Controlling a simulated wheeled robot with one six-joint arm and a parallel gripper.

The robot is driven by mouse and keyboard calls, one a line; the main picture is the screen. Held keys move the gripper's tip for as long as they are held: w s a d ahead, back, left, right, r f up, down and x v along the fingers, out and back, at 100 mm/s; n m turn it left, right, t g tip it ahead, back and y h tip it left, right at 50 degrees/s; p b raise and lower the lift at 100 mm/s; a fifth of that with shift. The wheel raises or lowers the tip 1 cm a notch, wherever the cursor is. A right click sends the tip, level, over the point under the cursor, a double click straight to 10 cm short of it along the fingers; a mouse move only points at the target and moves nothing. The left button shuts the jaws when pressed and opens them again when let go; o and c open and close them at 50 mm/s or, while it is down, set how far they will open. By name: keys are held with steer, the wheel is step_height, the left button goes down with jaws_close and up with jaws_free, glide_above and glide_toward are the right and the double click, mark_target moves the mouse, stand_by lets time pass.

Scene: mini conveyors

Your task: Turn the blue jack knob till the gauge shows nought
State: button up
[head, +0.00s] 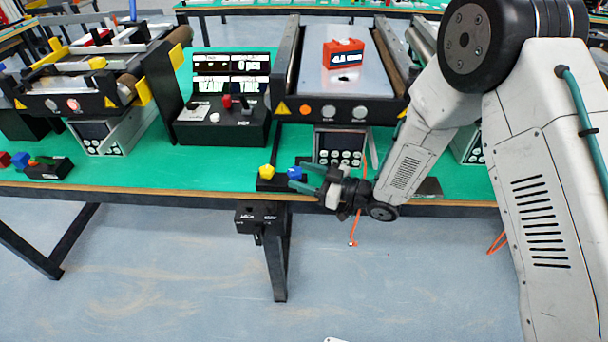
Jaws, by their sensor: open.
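The blue jack knob (295,173) stands on a small black base at the front edge of the green table, beside a yellow knob (267,170). My gripper (303,178) comes in from the right, pointing left, with its jaws open. Its fingertips are very close to the blue knob; I cannot tell whether they touch it.
A black control box (228,128) with a red lever stands left of the conveyor. A white keypad panel (340,147) is behind my gripper. A second conveyor (75,103) stands at the left. A black box (262,215) hangs below the table edge. An orange cable (357,222) hangs near my wrist.

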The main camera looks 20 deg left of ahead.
steer(key=shift+a, duration=0.3)
steer(key=c, duration=1)
steer(key=shift+w+n+g, duration=0.2)
steer(key=shift+n+g, duration=0.4)
steer(key=shift+g, duration=0.3)
steer(key=o, duration=1)
steer(key=shift+d, duration=0.1)
steer(key=shift+d, duration=3.9)
